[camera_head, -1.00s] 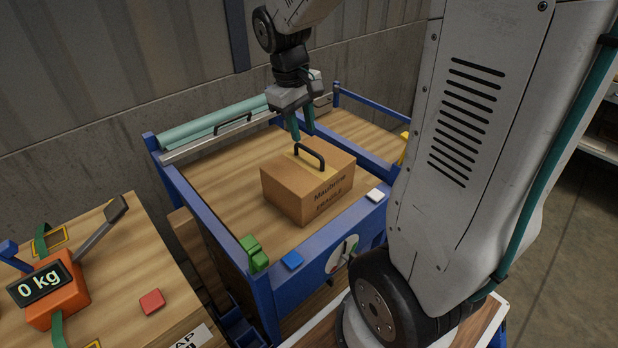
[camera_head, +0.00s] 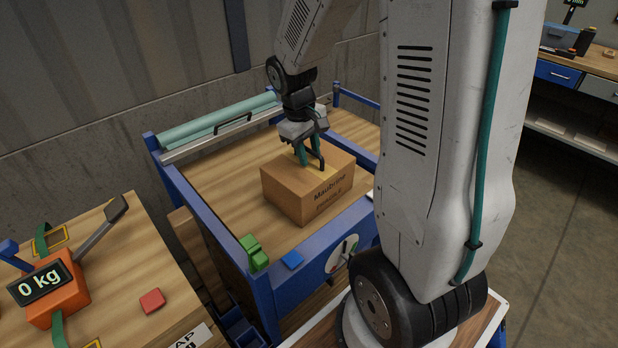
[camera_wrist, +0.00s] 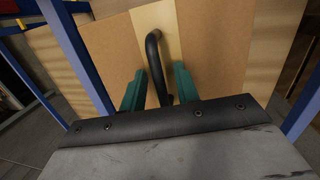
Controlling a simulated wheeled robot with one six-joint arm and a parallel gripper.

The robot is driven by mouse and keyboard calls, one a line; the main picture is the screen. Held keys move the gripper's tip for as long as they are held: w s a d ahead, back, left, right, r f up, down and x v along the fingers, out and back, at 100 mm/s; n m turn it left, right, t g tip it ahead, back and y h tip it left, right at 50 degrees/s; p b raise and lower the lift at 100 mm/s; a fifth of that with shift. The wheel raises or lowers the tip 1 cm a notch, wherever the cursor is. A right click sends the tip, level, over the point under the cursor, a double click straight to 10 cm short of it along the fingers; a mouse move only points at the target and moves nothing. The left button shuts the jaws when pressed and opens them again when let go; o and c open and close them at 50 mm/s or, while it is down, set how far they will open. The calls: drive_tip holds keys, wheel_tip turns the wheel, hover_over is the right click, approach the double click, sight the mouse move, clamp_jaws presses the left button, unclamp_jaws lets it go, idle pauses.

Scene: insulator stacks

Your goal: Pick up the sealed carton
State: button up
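The sealed carton (camera_head: 300,196) is a brown box with yellow tape across its top and printed lettering on its front. It sits on the wooden top of a blue-framed table (camera_head: 232,181). A black arched handle (camera_wrist: 153,58) stands on the carton's top along the tape. My gripper (camera_head: 310,162) is at the handle, just above the carton. In the wrist view its two teal fingers (camera_wrist: 157,86) are apart, one on each side of the handle, with gaps visible. The carton is not lifted.
Teal rolls (camera_head: 218,122) lie along the back. At left, an orange scale (camera_head: 52,290) reads 0 kg, near a red block (camera_head: 152,301).

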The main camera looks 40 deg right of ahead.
clamp_jaws()
drive_tip(key=shift+w+r, duration=0.1)
idle(1.2)
